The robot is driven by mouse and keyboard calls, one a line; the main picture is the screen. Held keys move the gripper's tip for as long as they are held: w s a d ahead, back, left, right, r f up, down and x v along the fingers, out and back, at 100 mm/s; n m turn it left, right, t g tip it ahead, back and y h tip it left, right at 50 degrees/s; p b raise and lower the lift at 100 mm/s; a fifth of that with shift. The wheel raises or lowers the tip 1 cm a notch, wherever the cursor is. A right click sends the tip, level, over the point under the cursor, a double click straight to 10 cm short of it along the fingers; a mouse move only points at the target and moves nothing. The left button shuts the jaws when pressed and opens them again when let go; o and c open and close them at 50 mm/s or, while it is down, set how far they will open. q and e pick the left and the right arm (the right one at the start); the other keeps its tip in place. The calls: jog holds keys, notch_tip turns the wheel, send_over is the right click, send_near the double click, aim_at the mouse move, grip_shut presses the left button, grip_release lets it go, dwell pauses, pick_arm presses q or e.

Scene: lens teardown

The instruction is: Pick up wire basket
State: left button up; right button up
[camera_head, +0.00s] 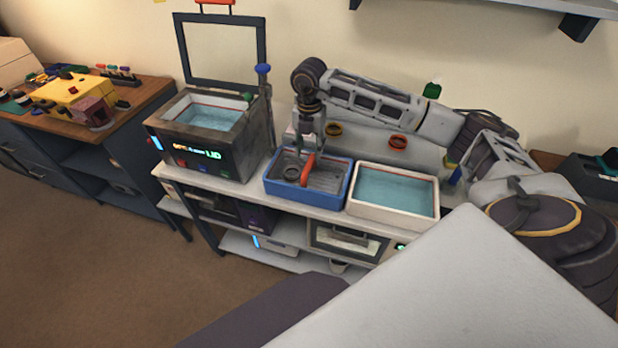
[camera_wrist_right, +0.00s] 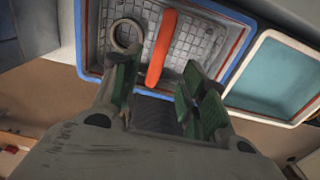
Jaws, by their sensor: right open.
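The wire basket (camera_head: 327,178) is a grey mesh with a raised orange-red handle (camera_head: 308,168). It sits inside a blue-rimmed tray (camera_head: 305,200) on the bench. A grey ring (camera_head: 291,173) lies at the left of the basket. My right gripper (camera_head: 307,140) hangs above the tray near the handle. In the right wrist view its green-padded fingers (camera_wrist_right: 160,88) are apart with nothing between them. There the handle (camera_wrist_right: 161,47) lies ahead of the fingertips, over the basket mesh (camera_wrist_right: 193,40). My left gripper is not in view.
A cream tub of blue liquid (camera_head: 394,190) stands right of the tray. A machine with a water basin and raised lid (camera_head: 205,135) stands to its left. Yellow and red rings (camera_head: 398,142) are behind. A wooden-topped table with tools (camera_head: 90,100) is far left.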

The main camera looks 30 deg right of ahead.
aim_at(309, 162)
jog(key=shift+w+f+p, duration=0.1)
jog(key=shift+f+p, duration=0.4)
jog(key=shift+f, duration=3.55)
grip_shut()
